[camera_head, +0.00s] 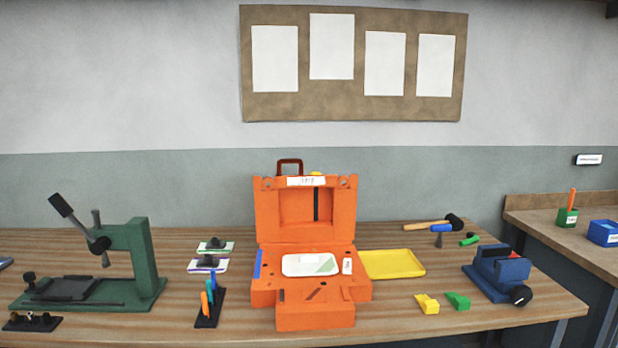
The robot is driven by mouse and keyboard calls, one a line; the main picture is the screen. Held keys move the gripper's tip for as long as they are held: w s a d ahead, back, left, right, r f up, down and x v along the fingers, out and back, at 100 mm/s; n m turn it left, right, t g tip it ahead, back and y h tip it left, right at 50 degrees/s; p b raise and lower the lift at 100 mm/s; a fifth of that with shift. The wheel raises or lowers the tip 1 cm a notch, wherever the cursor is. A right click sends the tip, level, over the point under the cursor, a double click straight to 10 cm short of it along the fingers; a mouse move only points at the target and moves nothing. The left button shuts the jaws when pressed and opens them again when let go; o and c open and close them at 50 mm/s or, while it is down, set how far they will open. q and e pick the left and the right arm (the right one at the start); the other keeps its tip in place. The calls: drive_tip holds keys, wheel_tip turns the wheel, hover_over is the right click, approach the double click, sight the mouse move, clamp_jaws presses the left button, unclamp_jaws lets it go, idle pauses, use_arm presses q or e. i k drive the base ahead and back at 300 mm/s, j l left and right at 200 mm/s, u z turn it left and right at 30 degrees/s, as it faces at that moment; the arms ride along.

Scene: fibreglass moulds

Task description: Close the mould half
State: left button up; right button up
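An orange mould stands open in the middle of the workbench. Its upper half (265,212) stands upright at the back, with a dark red handle (290,162) on top and a white label (306,181) on its upper edge. The lower half (305,294) lies flat in front. A white tray-like piece (310,265) lies in the lower half, with a small white item (347,266) at its right and a blue strip (258,264) at its left. Neither of my grippers is in view.
A green press (146,262) stands at the left, with a dark pen stand (210,310) and two small cards nearer the mould. At the right are a yellow tray (395,264), a hammer (430,224), yellow and green blocks, and a blue vise (497,275).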

sight(300, 207)
drive_tip(key=i+l, duration=0.1)
drive_tip(key=i, duration=0.35)
drive_tip(key=i+l, duration=0.1)
drive_tip(key=i, duration=0.35)
